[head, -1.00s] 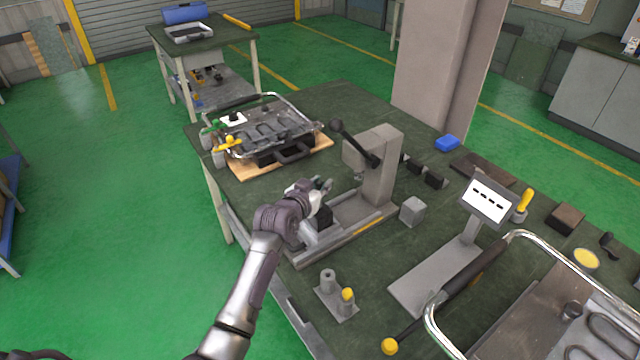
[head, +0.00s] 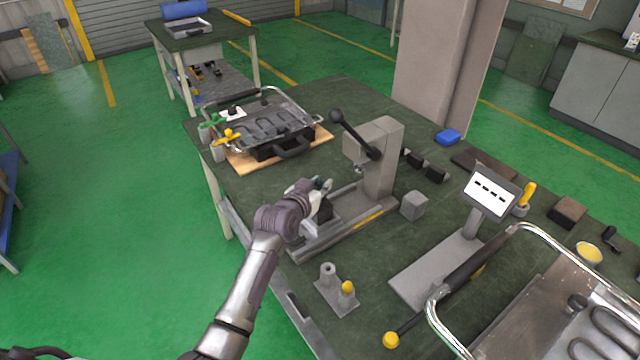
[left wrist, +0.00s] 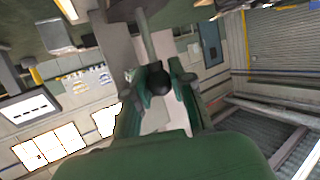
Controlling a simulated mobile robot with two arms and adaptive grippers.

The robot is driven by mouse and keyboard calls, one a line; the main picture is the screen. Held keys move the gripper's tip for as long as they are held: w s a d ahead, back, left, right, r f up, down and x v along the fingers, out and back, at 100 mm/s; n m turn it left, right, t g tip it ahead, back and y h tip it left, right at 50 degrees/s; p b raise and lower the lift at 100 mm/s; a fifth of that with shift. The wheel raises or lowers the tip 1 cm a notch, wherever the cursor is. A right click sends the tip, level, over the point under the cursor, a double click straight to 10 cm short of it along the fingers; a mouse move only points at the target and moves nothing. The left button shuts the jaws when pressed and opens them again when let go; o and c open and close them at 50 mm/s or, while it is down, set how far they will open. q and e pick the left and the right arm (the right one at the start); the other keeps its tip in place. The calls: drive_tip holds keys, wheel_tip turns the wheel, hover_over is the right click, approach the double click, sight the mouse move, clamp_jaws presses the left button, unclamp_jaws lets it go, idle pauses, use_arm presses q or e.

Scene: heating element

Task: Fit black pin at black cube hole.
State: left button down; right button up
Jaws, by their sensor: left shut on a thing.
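My left gripper (head: 324,186) is over the base of the grey press, beside its column. In the left wrist view its green fingers (left wrist: 159,84) are closed around a dark rounded thing, which I take to be the black pin (left wrist: 157,79). The pin is too small to make out in the head view. A black cube (head: 325,212) sits on the press base just below the gripper, partly hidden by it. Its hole is not visible, and I cannot tell whether pin and cube touch. My right gripper is not in view.
The press (head: 380,165) has a lever with a black knob (head: 336,116) above the gripper. A grey cube (head: 414,205), a small grey stand (head: 328,285) and a display (head: 490,192) are nearby. A tray with a heating element (head: 265,125) lies behind.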

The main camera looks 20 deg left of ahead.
use_arm(q)
drive_tip(key=shift+f+b, duration=1.05)
drive_tip(key=shift+f, duration=0.65)
drive_tip(key=c, duration=0.9)
unclamp_jaws()
drive_tip(key=shift+s+r, duration=0.1)
drive_tip(key=shift+s, duration=0.1)
drive_tip(key=v, duration=1.1)
drive_tip(key=shift+s+a, duration=0.1)
drive_tip(key=shift+s, duration=0.2)
